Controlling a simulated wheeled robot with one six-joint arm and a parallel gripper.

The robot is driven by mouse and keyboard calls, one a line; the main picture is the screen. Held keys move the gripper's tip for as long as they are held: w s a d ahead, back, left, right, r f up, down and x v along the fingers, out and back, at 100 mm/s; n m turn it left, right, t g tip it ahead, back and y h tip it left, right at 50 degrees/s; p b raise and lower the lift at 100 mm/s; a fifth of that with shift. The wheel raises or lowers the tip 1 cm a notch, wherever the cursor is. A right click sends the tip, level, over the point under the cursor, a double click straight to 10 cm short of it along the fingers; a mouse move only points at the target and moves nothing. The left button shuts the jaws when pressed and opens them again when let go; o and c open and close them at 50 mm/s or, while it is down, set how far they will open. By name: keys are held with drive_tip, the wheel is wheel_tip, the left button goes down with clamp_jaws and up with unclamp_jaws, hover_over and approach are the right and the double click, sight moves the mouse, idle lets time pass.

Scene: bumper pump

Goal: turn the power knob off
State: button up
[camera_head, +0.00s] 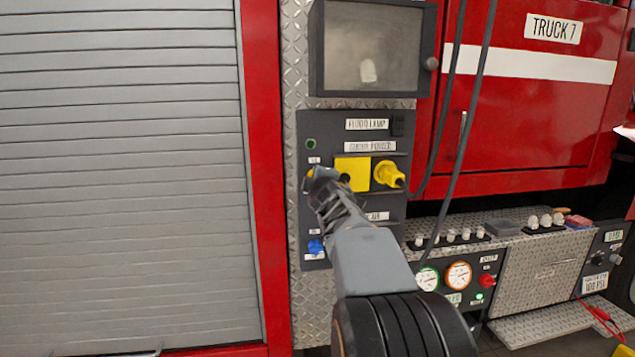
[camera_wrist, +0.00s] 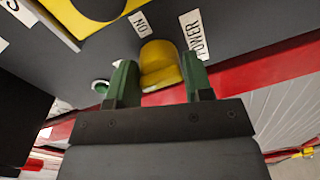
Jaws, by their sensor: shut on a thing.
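The power knob (camera_wrist: 158,62) is yellow and sits on the dark panel between the labels "ON" and "POWER" in the wrist view. In the head view only a bit of yellow at the knob (camera_head: 310,173) shows beside my gripper (camera_head: 320,178), which hides most of it. In the wrist view the green fingers of my gripper (camera_wrist: 157,72) stand on either side of the knob, shut on it. The knob's pointing direction is hard to read.
A yellow plug (camera_head: 387,174) with a cable sits right of the yellow socket cover (camera_head: 353,172). A blue knob (camera_head: 315,246) is lower on the same panel (camera_head: 395,209). A small green light (camera_head: 311,144) is above. Dark cables hang at the right.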

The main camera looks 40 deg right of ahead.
drive_tip(key=shift+r, duration=0.25)
drive_tip(key=o, duration=0.8)
drive_tip(key=shift+f, duration=0.15)
drive_tip(key=p+v, duration=0.2)
drive_tip(key=v, duration=1.1)
drive_tip(key=shift+s+a+p, duration=0.15)
drive_tip(key=shift+s+p, duration=0.15)
drive_tip(key=shift+s, duration=0.05)
